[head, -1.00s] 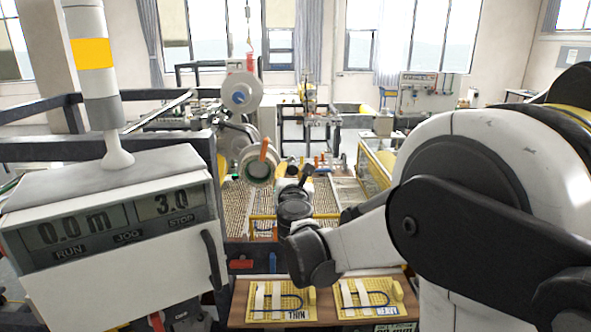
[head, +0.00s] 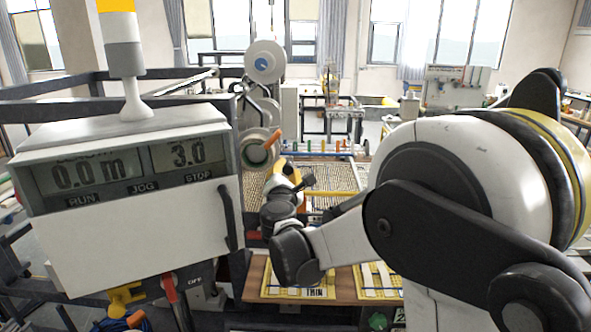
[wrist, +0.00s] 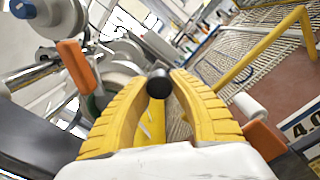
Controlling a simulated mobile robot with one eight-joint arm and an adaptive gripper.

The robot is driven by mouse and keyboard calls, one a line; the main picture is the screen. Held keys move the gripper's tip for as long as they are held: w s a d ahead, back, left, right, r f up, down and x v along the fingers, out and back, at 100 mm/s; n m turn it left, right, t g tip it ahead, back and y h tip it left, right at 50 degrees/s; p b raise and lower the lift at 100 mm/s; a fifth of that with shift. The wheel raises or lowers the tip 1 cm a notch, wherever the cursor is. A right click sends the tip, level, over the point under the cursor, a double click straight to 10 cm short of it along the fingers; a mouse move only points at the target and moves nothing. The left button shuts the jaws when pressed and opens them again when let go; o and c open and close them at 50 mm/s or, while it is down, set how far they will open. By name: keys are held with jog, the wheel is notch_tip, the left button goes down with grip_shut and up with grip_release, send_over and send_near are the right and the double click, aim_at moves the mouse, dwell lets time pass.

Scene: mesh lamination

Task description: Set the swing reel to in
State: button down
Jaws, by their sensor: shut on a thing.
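In the wrist view, my gripper (wrist: 160,84) has its two ribbed yellow fingers closed on a black round-ended knob (wrist: 158,87). A yellow part (wrist: 150,122) shows below the knob between the fingers. In the head view, my gripper (head: 281,164) is just right of a reel (head: 257,150) with a green ring and an orange handle (head: 273,138). The orange handle also shows at the left in the wrist view (wrist: 78,66). What the knob is joined to is mostly hidden, and I cannot tell which part is the swing reel.
A white control box (head: 130,200) stands close at the left, its display reading 0.0 m and 3.0. A wooden board with yellow sample cards (head: 300,289) lies below my arm. A yellow rail (head: 325,194) runs right of my gripper. Dark frame bars (head: 80,102) cross the left.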

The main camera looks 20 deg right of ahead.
jog(key=shift+w+a+f+m+b, duration=0.25)
jog(key=shift+a+f, duration=0.1)
jog(key=shift+a, duration=0.15)
jog(key=shift+w+a+f+m+b, duration=0.15)
jog(key=shift+a+f+m+b, duration=0.15)
jog(key=shift+a, duration=0.15)
jog(key=c, duration=1.1)
grip_release()
jog(key=shift+w+a, duration=0.1)
jog(key=v, duration=0.7)
jog(key=shift+s, duration=0.3)
